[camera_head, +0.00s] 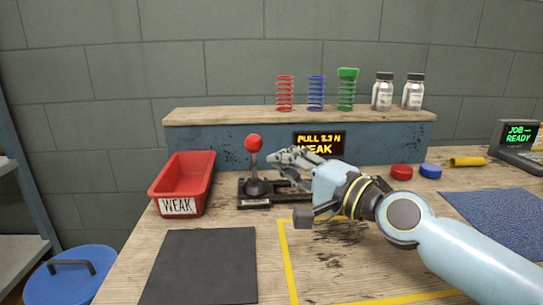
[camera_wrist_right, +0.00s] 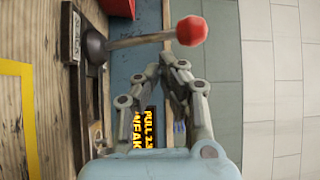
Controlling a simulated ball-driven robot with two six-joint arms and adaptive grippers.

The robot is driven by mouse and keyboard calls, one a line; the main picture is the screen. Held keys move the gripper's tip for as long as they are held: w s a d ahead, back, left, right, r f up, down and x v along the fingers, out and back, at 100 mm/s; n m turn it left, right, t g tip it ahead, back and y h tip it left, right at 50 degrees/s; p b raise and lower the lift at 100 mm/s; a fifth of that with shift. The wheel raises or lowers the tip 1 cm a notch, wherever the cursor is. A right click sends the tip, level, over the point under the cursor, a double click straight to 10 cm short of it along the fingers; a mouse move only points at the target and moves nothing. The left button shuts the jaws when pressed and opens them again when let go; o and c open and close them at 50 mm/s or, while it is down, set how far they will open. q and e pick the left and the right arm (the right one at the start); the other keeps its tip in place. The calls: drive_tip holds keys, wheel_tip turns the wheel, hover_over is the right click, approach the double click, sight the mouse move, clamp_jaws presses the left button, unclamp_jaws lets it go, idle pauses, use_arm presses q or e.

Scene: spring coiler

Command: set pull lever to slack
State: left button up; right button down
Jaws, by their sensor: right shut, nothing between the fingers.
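The pull lever has a red ball knob (camera_head: 254,142) on a thin grey shaft, rising from a dark base plate (camera_head: 244,190) with a small label on its front. It looks near upright in the head view. In the wrist view the red knob (camera_wrist_right: 191,30) sits just beyond my fingertips. My right gripper (camera_head: 284,155) is right of the lever shaft, fingers pointing left, apart from the knob. In the wrist view the fingers (camera_wrist_right: 172,62) come together at the tips with nothing between them. The gripper hides the right part of the base. My left gripper is not in view.
A red bin (camera_head: 163,188) labelled WEAK stands left of the lever. A blue-fronted shelf (camera_head: 230,143) behind carries springs and two jars, with a display (camera_head: 319,144) reading WEAK. A dark mat (camera_head: 200,265) lies in front. Red (camera_head: 401,172) and blue (camera_head: 430,171) buttons are right.

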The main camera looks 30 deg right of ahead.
drive_tip(key=shift+v, duration=1.8)
